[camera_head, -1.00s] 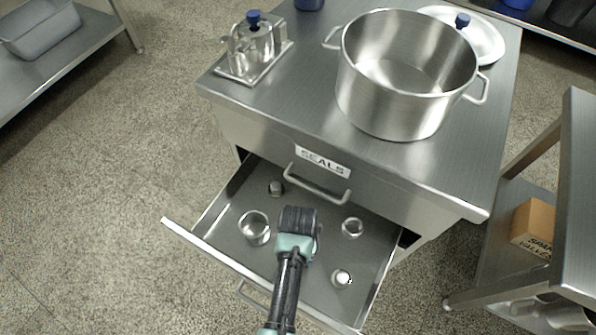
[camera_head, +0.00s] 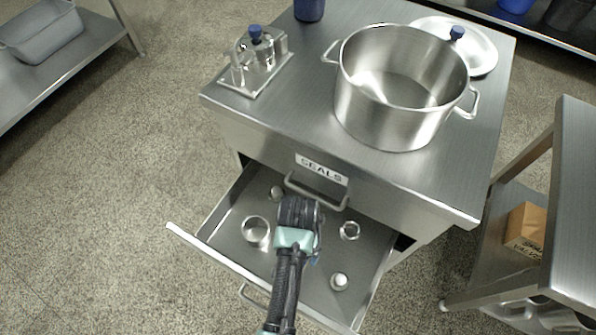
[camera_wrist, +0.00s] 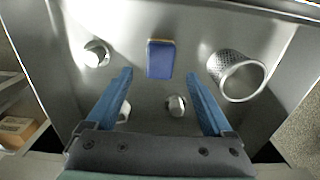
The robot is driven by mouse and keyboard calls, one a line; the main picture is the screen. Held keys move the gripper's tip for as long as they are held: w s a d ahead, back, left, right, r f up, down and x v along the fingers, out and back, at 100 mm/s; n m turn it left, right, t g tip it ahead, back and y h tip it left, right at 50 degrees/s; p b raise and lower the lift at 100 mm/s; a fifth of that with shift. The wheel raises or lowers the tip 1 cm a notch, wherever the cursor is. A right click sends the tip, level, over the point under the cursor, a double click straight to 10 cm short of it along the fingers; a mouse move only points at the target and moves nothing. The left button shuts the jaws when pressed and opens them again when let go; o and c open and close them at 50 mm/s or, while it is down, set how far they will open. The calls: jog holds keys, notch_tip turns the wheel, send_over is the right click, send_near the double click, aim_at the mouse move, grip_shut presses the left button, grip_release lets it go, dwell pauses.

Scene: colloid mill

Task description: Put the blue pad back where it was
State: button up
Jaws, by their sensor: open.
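The blue pad (camera_wrist: 161,60) lies flat on the drawer floor in the wrist view, just beyond the gap between my fingertips. It is a small rounded rectangle with a tan edge at its far end. My gripper (camera_wrist: 158,76) is open and empty, with one blue finger on each side of the pad's line. In the head view my gripper (camera_head: 297,212) is over the open drawer (camera_head: 222,262) labelled SEALS, and the pad cannot be made out there.
A perforated metal cup (camera_head: 256,231), a metal ring (camera_head: 349,230) and small metal parts (camera_head: 339,281) lie around my gripper in the drawer. The cabinet top above holds a large pot (camera_head: 395,125), a lidded metal device (camera_head: 257,60) and a round lid (camera_head: 478,52).

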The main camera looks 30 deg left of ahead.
notch_tip(320, 180, up, 5)
jog(key=shift+r+p, duration=0.1)
jog(key=shift+p, duration=0.55)
